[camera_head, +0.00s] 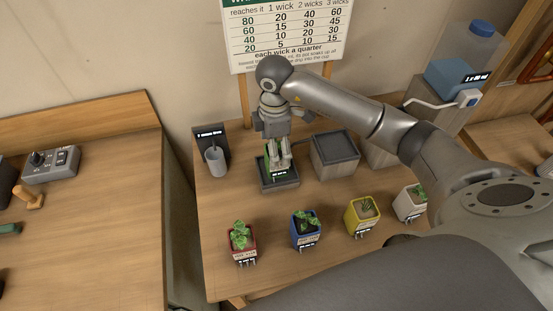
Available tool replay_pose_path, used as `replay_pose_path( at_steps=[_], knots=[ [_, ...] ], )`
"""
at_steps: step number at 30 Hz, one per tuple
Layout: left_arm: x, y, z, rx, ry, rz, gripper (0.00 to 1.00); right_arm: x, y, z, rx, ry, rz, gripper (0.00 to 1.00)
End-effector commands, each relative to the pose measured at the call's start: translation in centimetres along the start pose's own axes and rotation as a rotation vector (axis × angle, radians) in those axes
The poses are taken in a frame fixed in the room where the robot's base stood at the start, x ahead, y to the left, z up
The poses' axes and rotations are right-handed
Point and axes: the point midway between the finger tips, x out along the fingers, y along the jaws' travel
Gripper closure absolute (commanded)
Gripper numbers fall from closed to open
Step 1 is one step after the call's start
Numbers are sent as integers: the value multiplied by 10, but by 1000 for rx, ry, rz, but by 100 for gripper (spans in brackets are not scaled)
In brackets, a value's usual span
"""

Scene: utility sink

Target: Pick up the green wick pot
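The green pot (267,165) shows only as a green sliver at the dark square tray (281,187) in the middle of the table. My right gripper (279,163) points down over this tray, right at the green pot, and its fingers hide most of it. I cannot tell whether the fingers are closed on the pot or only around it. Wicks on the pot cannot be made out. My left gripper is not in view.
Red (241,242), blue (305,230), yellow (361,215) and white (409,203) plant pots stand along the front. A grey cup (215,160) is left of the tray, and a grey-topped box (335,153) is right of it. A chart (287,35) stands behind.

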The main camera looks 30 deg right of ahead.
Motion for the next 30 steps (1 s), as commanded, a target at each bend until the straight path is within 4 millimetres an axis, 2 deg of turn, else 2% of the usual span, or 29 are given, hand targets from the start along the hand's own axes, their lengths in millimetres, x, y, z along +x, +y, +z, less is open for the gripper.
replay_pose_path(
  at_steps=[3, 8, 11, 15, 19, 27, 28, 30],
  knots=[
    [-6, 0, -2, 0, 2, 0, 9, 15, 0, 0, 1, 0, -3, 21],
    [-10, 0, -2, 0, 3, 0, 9, 25, 0, 0, 0, 0, -2, 21],
    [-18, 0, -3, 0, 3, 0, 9, 34, 1, 2, 2, -1, -3, 21],
    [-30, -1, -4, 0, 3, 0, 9, 53, 3, 6, 2, -3, -3, 21],
    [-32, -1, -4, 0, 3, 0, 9, 70, 4, 4, 0, 0, -1, 21],
    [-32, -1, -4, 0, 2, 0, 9, 76, 4, 5, 0, 0, 1, 21],
    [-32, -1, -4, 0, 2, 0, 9, 76, 4, 5, 0, 0, 1, 23],
    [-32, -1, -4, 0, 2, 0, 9, 76, 4, 5, 0, 0, 1, 32]
  ],
)
